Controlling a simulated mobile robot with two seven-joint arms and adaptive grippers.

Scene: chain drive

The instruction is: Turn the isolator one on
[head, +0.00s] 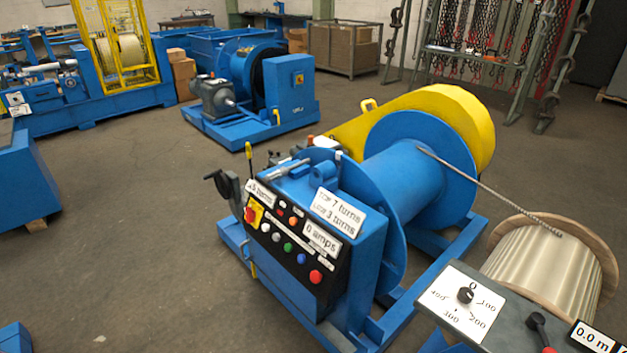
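A blue winch (392,190) with a large drum stands in the middle right of the head view. Its sloping black control panel (297,262) faces me. A red switch on a yellow plate (253,213), which looks like an isolator, sits at the panel's upper left. I cannot read a label or its position at this size. Several coloured buttons and a large red button (316,276) are on the same panel. Labels above read "0 amps" and mention turns. Neither of my grippers is in view.
At lower right stands a grey console (501,317) with a dial numbered up to 400, a black lever (537,322) and a "0.0 m" display. A rope reel (553,262) is behind it. Another blue machine (256,92) stands at the back.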

